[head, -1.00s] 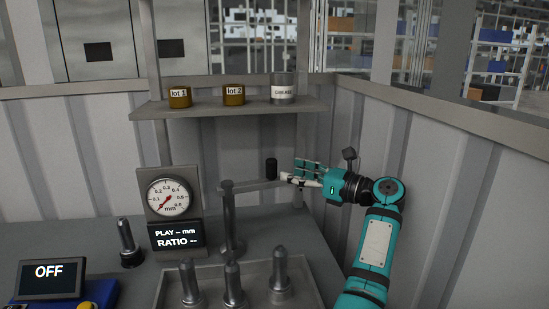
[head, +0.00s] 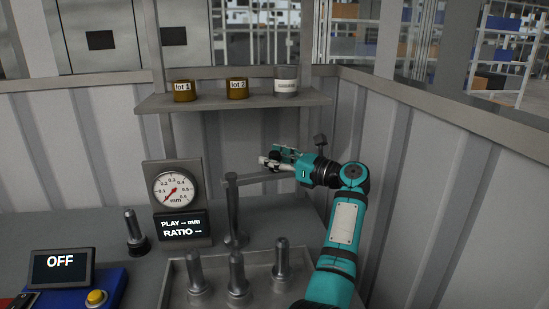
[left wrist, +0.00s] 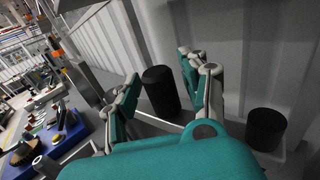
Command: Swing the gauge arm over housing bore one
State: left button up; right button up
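The gauge arm (head: 250,178) is a grey horizontal bar on an upright post (head: 232,211), reaching to the right beside the dial gauge (head: 173,190). My left gripper (head: 272,160) is at the bar's outer end. In the left wrist view its two fingers (left wrist: 160,88) stand apart on either side of a black upright cylinder (left wrist: 159,91). A gap shows beside the cylinder, so I see no firm grip. A second black cylinder (left wrist: 266,130) stands to the right, outside the fingers. Housing bore one is not identifiable. My right gripper is not in view.
A tray (head: 172,292) with several grey pins stands in front of the post. Another pin (head: 134,233) stands left of the gauge. A blue unit with an OFF screen (head: 61,264) is at front left. A shelf (head: 220,102) with three containers hangs above; walls close in behind and right.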

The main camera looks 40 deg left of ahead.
pick_arm(q)
grip_shut()
jog(key=shift+s+a+r, duration=0.1)
dwell(0.8)
